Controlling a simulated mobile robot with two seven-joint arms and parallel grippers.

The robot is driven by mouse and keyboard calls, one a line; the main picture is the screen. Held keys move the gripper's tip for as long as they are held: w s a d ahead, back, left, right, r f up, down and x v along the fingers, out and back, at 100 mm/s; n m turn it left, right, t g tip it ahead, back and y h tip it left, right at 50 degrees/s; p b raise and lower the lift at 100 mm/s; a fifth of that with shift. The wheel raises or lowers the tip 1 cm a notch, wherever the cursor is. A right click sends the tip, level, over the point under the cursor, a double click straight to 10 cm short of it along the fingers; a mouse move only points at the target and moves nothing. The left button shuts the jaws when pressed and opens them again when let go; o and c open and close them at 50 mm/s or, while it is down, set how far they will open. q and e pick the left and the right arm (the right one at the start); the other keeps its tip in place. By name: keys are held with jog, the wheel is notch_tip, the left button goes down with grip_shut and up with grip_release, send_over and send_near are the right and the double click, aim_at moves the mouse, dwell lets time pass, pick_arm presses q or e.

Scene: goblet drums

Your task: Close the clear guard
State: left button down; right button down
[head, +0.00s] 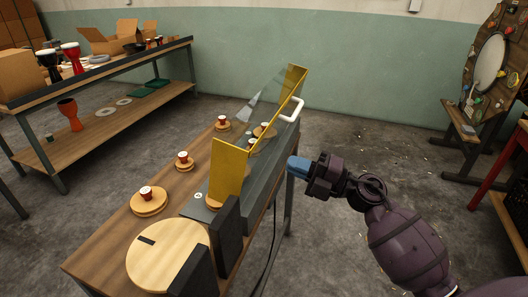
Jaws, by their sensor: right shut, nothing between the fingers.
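The clear guard (260,105) is a see-through panel between yellow end pieces, the near one (229,172) being the larger in view. It stands raised and tilted over the grey housing (257,172) on the narrow wooden bench. A white handle (291,110) sticks out from its right side. My right gripper (296,163) is shut and empty, its blue fingertips pointing left. It is right of the housing, nearer than the handle and apart from guard and handle. My left gripper is not in view.
Small red-and-white cups on wooden discs (150,204) line the bench's left side. A large round wooden disc (168,256) and dark upright blocks (228,236) stand at the near end. A shelf table (110,70) with drums and boxes is at back left.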

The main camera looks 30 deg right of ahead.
aim_at(254, 149)
jog(key=x, duration=0.6)
jog(key=shift+w+a, duration=0.15)
jog(key=shift+w, duration=0.1)
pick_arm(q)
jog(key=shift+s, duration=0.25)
pick_arm(e)
jog(key=shift+w+a+r, duration=0.15)
jog(key=shift+w+a, duration=0.25)
jog(key=shift+w, duration=0.05)
pick_arm(q)
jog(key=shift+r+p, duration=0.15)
jog(key=shift+p, duration=0.2)
